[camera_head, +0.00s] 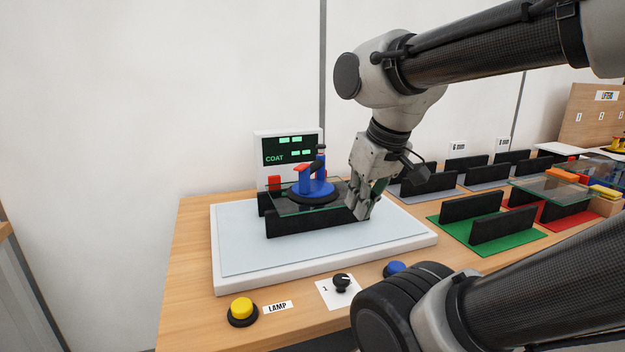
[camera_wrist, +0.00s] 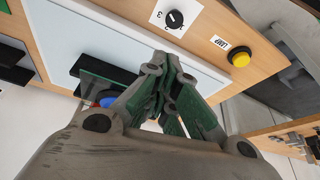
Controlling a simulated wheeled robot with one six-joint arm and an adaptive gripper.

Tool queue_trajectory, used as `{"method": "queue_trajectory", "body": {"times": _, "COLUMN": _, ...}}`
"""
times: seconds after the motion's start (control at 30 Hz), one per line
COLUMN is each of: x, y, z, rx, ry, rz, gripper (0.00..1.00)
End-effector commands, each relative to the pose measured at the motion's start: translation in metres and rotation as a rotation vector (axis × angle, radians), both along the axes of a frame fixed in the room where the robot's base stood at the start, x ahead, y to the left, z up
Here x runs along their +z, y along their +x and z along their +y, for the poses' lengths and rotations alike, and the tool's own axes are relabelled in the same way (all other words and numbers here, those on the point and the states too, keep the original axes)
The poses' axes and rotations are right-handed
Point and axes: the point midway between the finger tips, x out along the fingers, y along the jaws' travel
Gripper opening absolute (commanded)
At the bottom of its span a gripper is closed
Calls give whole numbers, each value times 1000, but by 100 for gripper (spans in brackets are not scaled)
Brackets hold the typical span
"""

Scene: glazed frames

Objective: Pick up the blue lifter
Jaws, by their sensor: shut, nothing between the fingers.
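The blue lifter (camera_head: 318,188) stands upright on a glass pane (camera_head: 284,206). The pane rests on black rails (camera_head: 300,223) on a white platform (camera_head: 226,277). My gripper (camera_head: 362,208) is shut and empty. In the head view it points down just right of the lifter, apart from it, near the pane's right end. In the wrist view the closed fingertips (camera_wrist: 165,58) show over the platform, and only a bit of the blue lifter (camera_wrist: 107,101) shows; my gripper hides the rest.
A COAT display (camera_head: 288,150) stands behind the platform. A yellow button (camera_head: 242,307), a dial (camera_head: 341,282) and a blue button (camera_head: 395,268) lie along the table's front. Black racks on green (camera_head: 450,219) and red mats, one carrying glass (camera_head: 545,187), stand at right.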

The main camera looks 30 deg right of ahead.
Motion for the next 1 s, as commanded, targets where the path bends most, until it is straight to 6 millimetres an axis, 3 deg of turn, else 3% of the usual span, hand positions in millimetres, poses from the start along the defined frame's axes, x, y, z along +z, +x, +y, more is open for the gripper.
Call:
{"method": "queue_trajectory", "body": {"times": 0.43, "x": 0, "y": 0, "z": 0, "rx": 0, "ry": 0, "rz": 0, "gripper": 0}}
{"method": "queue_trajectory", "body": {"times": 0.57, "x": -1, "y": -1, "z": -3, "rx": -14, "ry": 0, "rz": 3, "gripper": 22}}
{"method": "queue_trajectory", "body": {"times": 0.7, "x": -14, "y": 1, "z": -18, "rx": -88, "ry": 4, "rz": 80, "gripper": 47}}
{"method": "queue_trajectory", "body": {"times": 0.87, "x": -15, "y": 32, "z": -40, "rx": -225, "ry": 69, "rz": 154, "gripper": 48}}
{"method": "queue_trajectory", "body": {"times": 1.0, "x": -14, "y": 76, "z": -59, "rx": -380, "ry": 186, "rz": 180, "gripper": 48}}
